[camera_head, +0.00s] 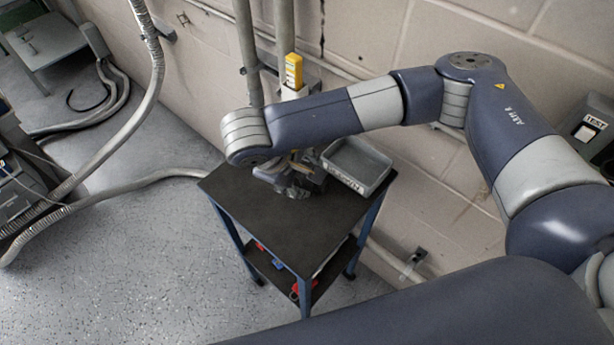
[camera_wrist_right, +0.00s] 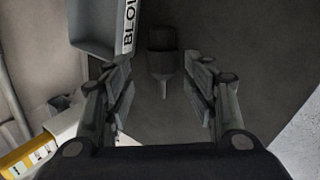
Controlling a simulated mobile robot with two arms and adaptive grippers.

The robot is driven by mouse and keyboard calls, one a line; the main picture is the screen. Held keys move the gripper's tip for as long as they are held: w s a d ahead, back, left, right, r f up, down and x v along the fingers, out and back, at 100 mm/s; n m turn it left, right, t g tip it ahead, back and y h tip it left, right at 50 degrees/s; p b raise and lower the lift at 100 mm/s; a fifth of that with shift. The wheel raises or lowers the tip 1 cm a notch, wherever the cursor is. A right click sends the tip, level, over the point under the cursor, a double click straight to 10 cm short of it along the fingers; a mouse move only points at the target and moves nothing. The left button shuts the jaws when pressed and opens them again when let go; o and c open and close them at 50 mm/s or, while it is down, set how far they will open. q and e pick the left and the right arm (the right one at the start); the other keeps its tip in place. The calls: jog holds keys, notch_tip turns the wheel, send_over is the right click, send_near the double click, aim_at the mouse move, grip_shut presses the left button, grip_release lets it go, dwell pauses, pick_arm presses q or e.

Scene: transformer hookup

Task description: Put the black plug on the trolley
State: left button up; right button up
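The black plug (camera_wrist_right: 162,62) is on or just above the dark top of the trolley (camera_head: 268,225), with a narrow tip pointing toward my right gripper in the right wrist view. My right gripper (camera_wrist_right: 163,92) has its fingers apart, one on each side of the plug's near end, with visible gaps. In the head view the right gripper (camera_head: 297,185) is low over the back of the trolley top, partly under my arm. The plug cannot be made out there. My left gripper is not in view.
A grey labelled bin (camera_head: 357,165) stands at the trolley's back right corner, close to the gripper. It also shows in the right wrist view (camera_wrist_right: 92,30). A yellow-and-white object (camera_head: 293,75) is by the wall behind. The trolley's front top is clear.

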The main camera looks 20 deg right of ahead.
jog(key=b+v, duration=0.1)
jog(key=v, duration=0.7)
jog(key=shift+r, duration=0.15)
jog(key=shift+s+a, duration=0.1)
